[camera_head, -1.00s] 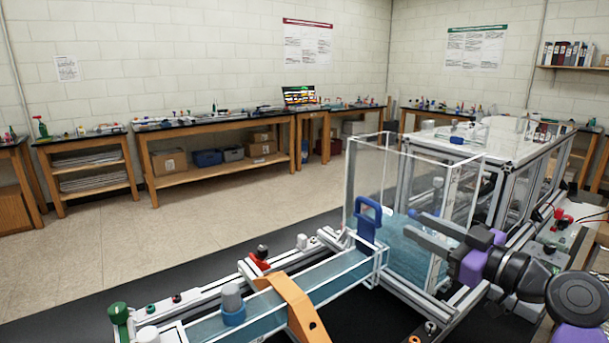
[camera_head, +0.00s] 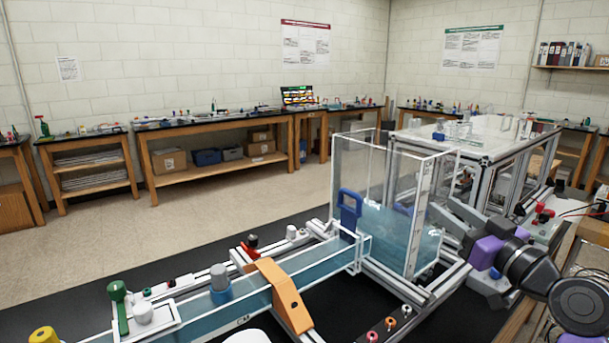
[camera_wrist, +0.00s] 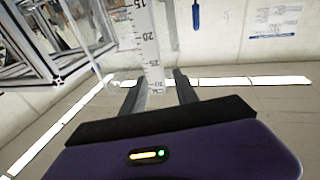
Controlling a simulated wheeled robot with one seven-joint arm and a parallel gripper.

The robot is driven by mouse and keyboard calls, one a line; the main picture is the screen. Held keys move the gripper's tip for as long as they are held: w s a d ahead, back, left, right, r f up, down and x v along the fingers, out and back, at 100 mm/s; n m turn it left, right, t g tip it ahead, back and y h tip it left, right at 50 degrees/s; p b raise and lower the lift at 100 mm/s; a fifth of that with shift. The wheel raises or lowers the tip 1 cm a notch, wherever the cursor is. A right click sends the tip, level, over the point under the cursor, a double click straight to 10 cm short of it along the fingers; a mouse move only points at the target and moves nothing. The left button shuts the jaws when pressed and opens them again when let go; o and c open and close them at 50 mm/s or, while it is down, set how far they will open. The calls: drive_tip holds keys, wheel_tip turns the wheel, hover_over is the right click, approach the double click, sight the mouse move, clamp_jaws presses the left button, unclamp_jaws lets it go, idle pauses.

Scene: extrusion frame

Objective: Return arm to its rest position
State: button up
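My gripper (camera_head: 452,211), with its purple body, is at the right of the head view, just right of the clear tank (camera_head: 397,252). In the wrist view my gripper (camera_wrist: 158,80) shows two dark fingers spread apart with nothing held between them. A scale strip (camera_wrist: 150,45) on a clear wall shows beyond the fingers. The tank holds blue-tinted water, and a blue handle (camera_head: 349,213) stands upright at its left side, where a water channel (camera_head: 325,262) joins it. The exact gap between fingers and tank cannot be told.
An orange bridge piece (camera_head: 284,296) spans the channel, with a grey-and-blue cylinder (camera_head: 219,280) left of it. A frame table (camera_head: 480,145) stands behind the tank. Coloured knobs (camera_head: 391,323) sit at the bench front. Open floor (camera_head: 200,220) lies beyond the bench.

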drive_tip(key=s+d+f+m+t+h, duration=0.1)
drive_tip(key=s+d+f+m+h, duration=0.1)
drive_tip(key=s+f+m+h, duration=1.05)
drive_tip(key=s+a+f+n+g+y, duration=0.1)
drive_tip(key=s+a+f+n, duration=0.1)
drive_tip(key=s, duration=1.1)
drive_tip(key=s+a+f+n+g+y, duration=0.2)
drive_tip(key=s+a+f, duration=0.3)
drive_tip(key=s, duration=0.8)
drive_tip(key=s+a+f+n+g+y, duration=0.1)
drive_tip(key=s+a+f+n+y, duration=0.1)
drive_tip(key=s, duration=1.1)
wheel_tip(320, 180, down, 3)
drive_tip(key=shift+s+a+f+n, duration=0.2)
drive_tip(key=shift+a+n, duration=0.45)
drive_tip(key=shift+n, duration=0.3)
